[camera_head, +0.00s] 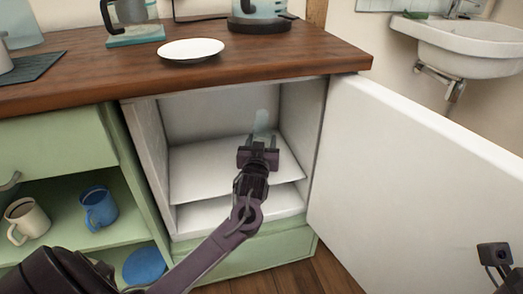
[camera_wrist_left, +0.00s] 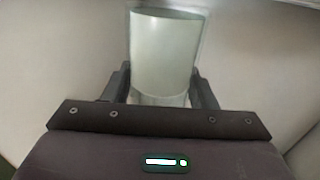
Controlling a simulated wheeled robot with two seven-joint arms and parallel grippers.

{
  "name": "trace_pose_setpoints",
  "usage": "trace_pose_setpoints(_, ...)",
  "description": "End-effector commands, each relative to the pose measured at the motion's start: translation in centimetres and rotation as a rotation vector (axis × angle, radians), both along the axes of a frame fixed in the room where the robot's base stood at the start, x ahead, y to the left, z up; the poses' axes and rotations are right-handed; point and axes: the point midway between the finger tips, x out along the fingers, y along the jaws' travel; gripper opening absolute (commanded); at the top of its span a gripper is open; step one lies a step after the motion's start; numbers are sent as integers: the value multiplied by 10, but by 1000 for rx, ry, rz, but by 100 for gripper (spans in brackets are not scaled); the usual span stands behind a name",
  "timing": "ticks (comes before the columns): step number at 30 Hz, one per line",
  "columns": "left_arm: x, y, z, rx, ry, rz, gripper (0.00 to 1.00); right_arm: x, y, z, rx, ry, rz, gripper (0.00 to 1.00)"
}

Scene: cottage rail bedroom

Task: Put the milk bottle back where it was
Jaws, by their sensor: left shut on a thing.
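The milk bottle (camera_wrist_left: 164,55) shows in the left wrist view as a pale, whitish-green cylinder between the fingers. My left gripper (camera_wrist_left: 163,85) is shut on it. In the head view, my left gripper (camera_head: 259,151) reaches inside an open white cabinet (camera_head: 190,180), over its shelf. The pale top of the bottle (camera_head: 262,121) shows just beyond the fingers, and its lower part is hidden by the gripper. I cannot tell whether the bottle touches the shelf. My right gripper (camera_head: 495,258) is partly in view at the lower right edge; its fingers do not show clearly.
The white cabinet door (camera_head: 410,170) stands open to the right. A wooden counter (camera_head: 100,72) above holds a white plate (camera_head: 191,50) and a kettle (camera_head: 258,15). A green shelf (camera_head: 120,232) at left holds a cream mug (camera_head: 27,218) and a blue mug (camera_head: 99,208).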

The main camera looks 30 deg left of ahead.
Motion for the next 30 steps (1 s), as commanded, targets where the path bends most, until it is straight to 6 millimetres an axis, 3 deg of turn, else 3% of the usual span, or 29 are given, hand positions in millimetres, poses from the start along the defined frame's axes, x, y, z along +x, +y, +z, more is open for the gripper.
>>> trace_pose_setpoints(3,0,1,-14,1,-5,1,15,-1,0,-4,0,-14,-1,32)
trace_pose_setpoints(14,0,0,-16,1,-4,1,15,-1,0,-3,-1,-14,-1,32)
trace_pose_setpoints(15,0,0,-17,0,-1,1,57,-1,0,-3,-1,-14,-1,32)
trace_pose_setpoints(18,0,0,-17,0,-1,1,70,-1,0,-3,0,-13,-1,32)
trace_pose_setpoints(19,0,0,-17,0,-1,1,74,-1,0,-3,0,-13,-1,32)
trace_pose_setpoints(30,-3,-2,-14,-1,0,0,74,-1,0,0,0,-13,-2,32)
